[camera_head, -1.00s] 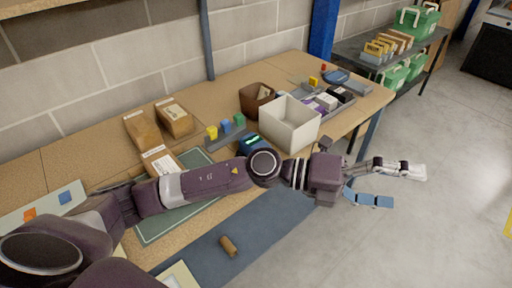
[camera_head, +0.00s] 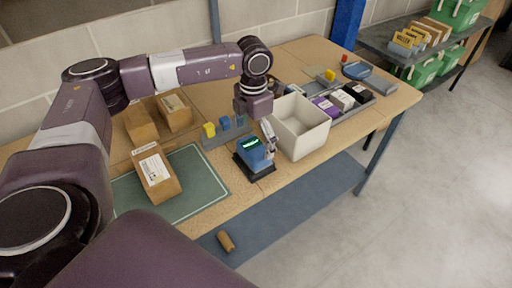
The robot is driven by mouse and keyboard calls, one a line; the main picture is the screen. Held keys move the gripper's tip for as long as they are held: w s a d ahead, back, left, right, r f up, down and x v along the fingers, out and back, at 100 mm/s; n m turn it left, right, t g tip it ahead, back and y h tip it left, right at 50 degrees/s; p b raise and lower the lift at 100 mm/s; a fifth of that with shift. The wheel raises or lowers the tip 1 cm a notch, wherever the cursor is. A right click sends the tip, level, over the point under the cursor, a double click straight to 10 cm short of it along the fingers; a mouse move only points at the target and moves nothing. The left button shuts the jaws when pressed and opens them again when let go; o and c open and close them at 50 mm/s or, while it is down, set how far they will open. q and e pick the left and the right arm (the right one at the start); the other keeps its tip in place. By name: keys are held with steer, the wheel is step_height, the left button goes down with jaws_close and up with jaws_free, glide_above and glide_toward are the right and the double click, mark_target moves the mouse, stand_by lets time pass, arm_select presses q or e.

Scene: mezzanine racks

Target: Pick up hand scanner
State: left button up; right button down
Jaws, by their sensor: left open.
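A blue device (camera_head: 252,157) with a lit green display stands on a dark base near the table's front edge, left of the white bin. I cannot tell whether it is the hand scanner; no other scanner is clear to me. My left gripper (camera_head: 263,143) points down right over the device and is open. Its pale finger shows at the device's right side; the other finger is hard to tell from the blue device. I cannot tell whether the fingers touch it. My right gripper is not in view.
The white bin (camera_head: 303,135) stands close to the right of the gripper. A small block rack (camera_head: 224,136) is just left. Cardboard boxes (camera_head: 156,174) and a green mat (camera_head: 205,188) lie further left. Dark trays (camera_head: 352,97) are at the right. A brown roll (camera_head: 226,241) lies on the lower shelf.

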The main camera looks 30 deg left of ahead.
mark_target(253, 147)
arm_select(q)
steer(key=shift+s+a+f+p, duration=0.1)
steer(key=shift+f+p, duration=0.6)
steer(key=shift+f, duration=0.15)
steer(key=shift+w+a+f+p, duration=0.1)
steer(key=shift+w+f+p, duration=0.1)
steer(key=shift+f+p, duration=0.4)
steer(key=f, duration=0.2)
steer(key=shift+w+f, duration=0.2)
steer(key=shift+f, duration=0.2)
steer(key=c, duration=1.5)
steer(key=shift+o, duration=0.2)
steer(key=shift+r, duration=0.1)
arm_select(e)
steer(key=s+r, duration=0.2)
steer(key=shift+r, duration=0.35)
